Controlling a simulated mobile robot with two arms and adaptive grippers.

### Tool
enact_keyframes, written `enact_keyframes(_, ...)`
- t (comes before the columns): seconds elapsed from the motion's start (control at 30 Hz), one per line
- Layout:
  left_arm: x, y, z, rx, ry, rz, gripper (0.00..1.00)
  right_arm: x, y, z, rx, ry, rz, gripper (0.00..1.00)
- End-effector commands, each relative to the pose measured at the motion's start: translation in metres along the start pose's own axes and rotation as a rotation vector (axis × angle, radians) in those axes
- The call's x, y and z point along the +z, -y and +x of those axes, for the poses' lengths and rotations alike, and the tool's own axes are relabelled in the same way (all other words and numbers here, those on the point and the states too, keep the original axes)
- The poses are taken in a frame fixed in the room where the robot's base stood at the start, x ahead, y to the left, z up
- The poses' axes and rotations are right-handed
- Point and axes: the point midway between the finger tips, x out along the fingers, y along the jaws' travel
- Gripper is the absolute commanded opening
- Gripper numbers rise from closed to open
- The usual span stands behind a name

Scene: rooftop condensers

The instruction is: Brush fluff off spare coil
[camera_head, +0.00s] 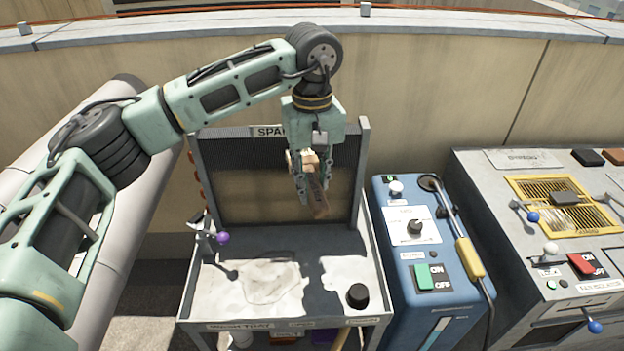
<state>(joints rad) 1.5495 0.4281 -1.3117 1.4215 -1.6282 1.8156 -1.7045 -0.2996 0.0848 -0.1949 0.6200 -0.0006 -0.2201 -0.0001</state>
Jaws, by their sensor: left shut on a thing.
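The spare coil (235,197) stands upright at the back of a small grey stand, with a dark frame and a label on top that is partly hidden by my arm. Its middle face is brownish. My left gripper (308,185) points down in front of the coil's right half. It is shut on a brush (319,200) with a brown wooden body and a pale part near the fingers. I cannot tell whether the brush touches the coil face. My right gripper is not in view.
The stand's tray (335,270) has pale patches, a black knob (357,295) and a purple-knobbed lever (222,238). A blue machine (405,270) with a yellow-handled wand (468,257) stands to the right. A grey console (545,240) with levers is farther right. A parapet wall runs behind.

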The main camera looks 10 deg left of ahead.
Motion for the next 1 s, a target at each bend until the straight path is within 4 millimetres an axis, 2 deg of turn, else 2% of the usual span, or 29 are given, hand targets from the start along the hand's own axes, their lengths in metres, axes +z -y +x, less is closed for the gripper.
enact_keyframes(0.17,-0.001,0.0,0.002,0.001,-0.003,-0.002,0.02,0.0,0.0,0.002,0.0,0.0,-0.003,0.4)
enact_keyframes(0.7,0.001,0.001,0.04,0.0,-0.001,-0.001,0.02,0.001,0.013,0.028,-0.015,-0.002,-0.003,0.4)
enact_keyframes(0.83,0.002,0.001,0.042,0.001,-0.001,-0.001,0.02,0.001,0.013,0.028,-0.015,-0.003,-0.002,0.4)
enact_keyframes(1.0,0.001,0.001,0.034,0.001,-0.001,-0.001,0.02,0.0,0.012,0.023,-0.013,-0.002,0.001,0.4)
